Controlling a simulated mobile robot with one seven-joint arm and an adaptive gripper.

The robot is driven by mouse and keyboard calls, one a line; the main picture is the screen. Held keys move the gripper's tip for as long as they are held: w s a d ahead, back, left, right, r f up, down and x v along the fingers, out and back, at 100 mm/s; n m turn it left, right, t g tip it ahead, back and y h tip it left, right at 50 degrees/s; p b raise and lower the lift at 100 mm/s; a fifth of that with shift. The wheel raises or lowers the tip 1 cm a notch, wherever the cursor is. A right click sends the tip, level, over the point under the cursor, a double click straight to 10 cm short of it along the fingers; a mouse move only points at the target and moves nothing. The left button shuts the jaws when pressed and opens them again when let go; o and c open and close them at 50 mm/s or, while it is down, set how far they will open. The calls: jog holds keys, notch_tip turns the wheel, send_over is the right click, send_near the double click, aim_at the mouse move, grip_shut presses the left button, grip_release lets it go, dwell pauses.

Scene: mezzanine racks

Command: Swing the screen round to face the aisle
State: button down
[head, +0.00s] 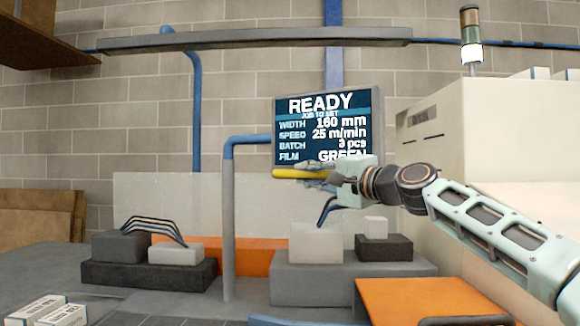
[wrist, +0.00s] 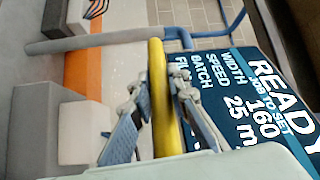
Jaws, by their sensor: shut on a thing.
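The screen (head: 327,121) is a dark blue panel on a blue and grey post (head: 228,215). It reads READY, with width 160 mm, speed 25 m/min, batch 3 pcs and film GREEN. A yellow handle bar (head: 299,174) runs along its lower edge. My gripper (head: 322,178) comes from the right and is shut on the handle, covering part of the screen's bottom. In the wrist view the yellow handle (wrist: 160,95) passes between the two fingers (wrist: 153,108), and the screen (wrist: 245,95) shows at right, text turned sideways.
A large cream cabinet (head: 485,125) with a signal lamp (head: 471,40) stands at right. Grey and white blocks (head: 317,243) sit below the screen, beside an orange surface (head: 425,300). Two labelled boxes (head: 55,312) lie at the lower left. A brick wall is behind.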

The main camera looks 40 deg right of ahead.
jog(key=shift+d+r+y+p, duration=0.15)
jog(key=shift+d+p, duration=0.2)
jog(key=shift+d, duration=0.25)
jog(key=shift+d+r+y+p, duration=0.15)
jog(key=shift+d+p, duration=0.2)
jog(key=shift+d, duration=0.25)
jog(key=shift+f+n, duration=0.1)
jog(key=shift+n, duration=0.2)
jog(key=shift+w, duration=0.1)
jog(key=c, duration=1.8)
grip_release()
jog(key=shift+f, duration=0.1)
jog(key=shift+c, duration=0.2)
jog(key=shift+a, duration=0.1)
jog(key=s+d+f, duration=0.1)
jog(key=s, duration=1.1)
jog(key=shift+d, duration=0.2)
